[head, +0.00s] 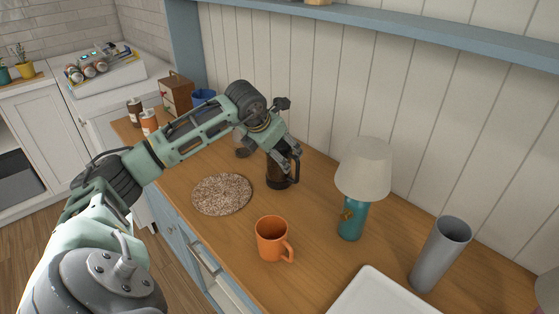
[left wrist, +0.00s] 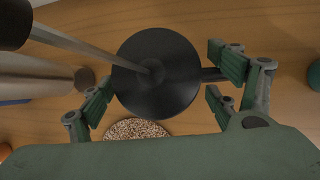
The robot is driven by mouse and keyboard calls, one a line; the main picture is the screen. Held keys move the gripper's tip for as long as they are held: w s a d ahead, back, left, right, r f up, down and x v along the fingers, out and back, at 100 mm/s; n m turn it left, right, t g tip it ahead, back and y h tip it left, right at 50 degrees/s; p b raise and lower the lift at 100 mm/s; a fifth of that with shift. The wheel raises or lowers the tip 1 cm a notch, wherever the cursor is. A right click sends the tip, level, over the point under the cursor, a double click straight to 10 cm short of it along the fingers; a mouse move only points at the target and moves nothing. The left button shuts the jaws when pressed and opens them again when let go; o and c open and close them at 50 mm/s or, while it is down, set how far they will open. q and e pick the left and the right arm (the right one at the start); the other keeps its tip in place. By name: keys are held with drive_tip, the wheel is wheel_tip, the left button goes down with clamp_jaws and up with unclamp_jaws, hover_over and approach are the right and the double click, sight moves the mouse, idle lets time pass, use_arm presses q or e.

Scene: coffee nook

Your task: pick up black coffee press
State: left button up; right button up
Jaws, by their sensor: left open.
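The black coffee press (head: 277,176) stands upright on the wooden counter, near the back wall, with its handle on the right. My left gripper (head: 289,157) is over it, and the arm partly hides its top. The handle reaches toward the right-hand finger. My right gripper is not in view.
A round speckled mat (head: 222,194) lies left of the press. An orange mug (head: 271,239) is in front. A teal lamp (head: 353,217), a grey cylinder (head: 440,253) and a white tray (head: 380,294) are to the right. Bottles (head: 149,122) and a wooden box (head: 176,94) stand behind left.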

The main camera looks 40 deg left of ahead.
use_arm(q)
drive_tip(key=c, duration=2)
drive_tip(key=shift+r, duration=0.1)
clamp_jaws()
